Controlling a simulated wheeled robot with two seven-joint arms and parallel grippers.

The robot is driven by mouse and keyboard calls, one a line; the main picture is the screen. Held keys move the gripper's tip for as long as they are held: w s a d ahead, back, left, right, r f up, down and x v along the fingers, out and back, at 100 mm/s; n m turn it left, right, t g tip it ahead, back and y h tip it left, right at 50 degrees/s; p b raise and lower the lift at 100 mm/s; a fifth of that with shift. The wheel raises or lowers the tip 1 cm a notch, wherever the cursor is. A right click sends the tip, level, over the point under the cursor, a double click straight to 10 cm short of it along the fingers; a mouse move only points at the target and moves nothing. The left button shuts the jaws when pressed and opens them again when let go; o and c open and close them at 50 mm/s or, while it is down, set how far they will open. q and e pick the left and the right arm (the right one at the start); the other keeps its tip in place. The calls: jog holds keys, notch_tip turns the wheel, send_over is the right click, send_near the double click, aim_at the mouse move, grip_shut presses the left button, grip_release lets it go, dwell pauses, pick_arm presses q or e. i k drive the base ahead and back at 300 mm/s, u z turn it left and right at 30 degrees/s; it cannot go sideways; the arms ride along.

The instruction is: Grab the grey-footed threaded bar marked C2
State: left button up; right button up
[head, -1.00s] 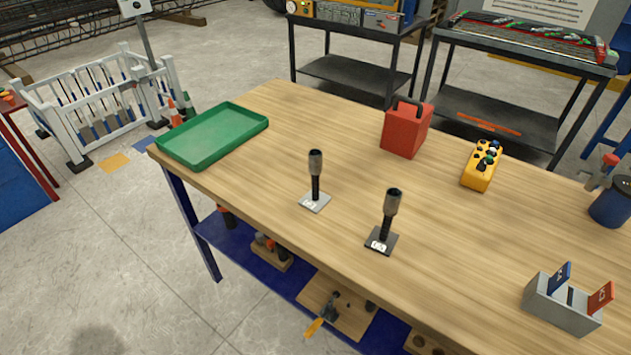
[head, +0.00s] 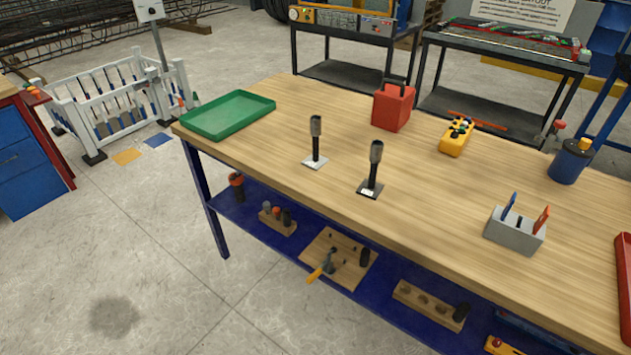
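Two dark upright threaded bars with thicker grey-brown tops stand on the wooden workbench (head: 440,230) in the head view. The left one, the grey-footed bar (head: 316,143), rises from a light grey square foot. The right one, the black-footed bar (head: 374,168), rises from a black foot with a white label at its front. The marks on the feet are too small to read. The two bars stand apart, with bare wood between them. Neither of my grippers is in view.
A green tray (head: 188,133) lies at the bench's left end. Behind the bars are a red box (head: 393,109) and a yellow control box (head: 456,138). A grey holder (head: 513,237) and a blue canister (head: 569,163) stand to the right. The bench front near the bars is clear.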

aim_at(314, 162)
jog(key=z, duration=0.5)
jog(key=k, duration=0.25)
jog(key=u, duration=1.4)
jog(key=i, duration=0.85)
jog(key=z, duration=0.1)
